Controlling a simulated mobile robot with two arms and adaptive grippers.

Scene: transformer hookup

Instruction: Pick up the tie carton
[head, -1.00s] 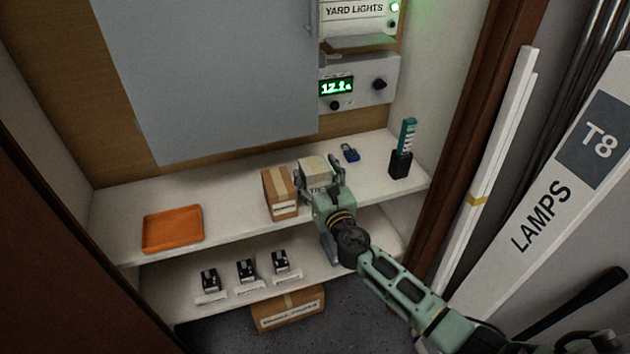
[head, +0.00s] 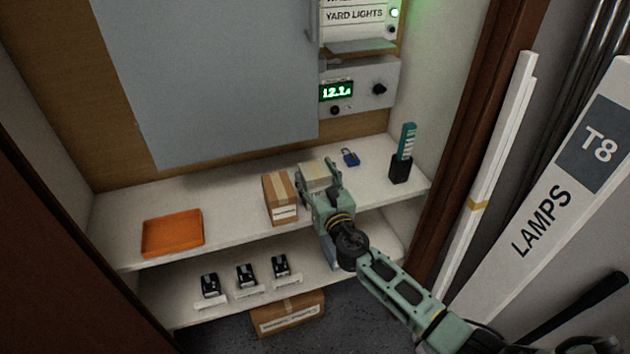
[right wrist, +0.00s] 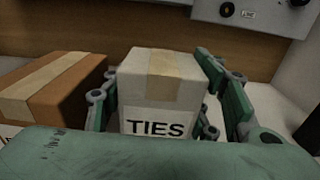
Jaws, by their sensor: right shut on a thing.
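The tie carton (head: 314,174) is a small pale box with a tan tape strip, on the upper shelf right of a brown carton. In the right wrist view the tie carton (right wrist: 163,88) shows its "TIES" label facing me. My right gripper (head: 320,184) reaches it from the front, and its fingers (right wrist: 165,105) stand on both sides of the box, shut on it. The carton looks upright; whether it touches the shelf is hidden by the gripper. My left gripper is not in view.
A brown taped carton (head: 280,198) stands close on the left of the tie carton. A blue padlock (head: 350,157) and a black holder (head: 400,170) with a teal item are to the right. An orange tray (head: 172,231) is at the left. Above is a panel with a display (head: 337,91).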

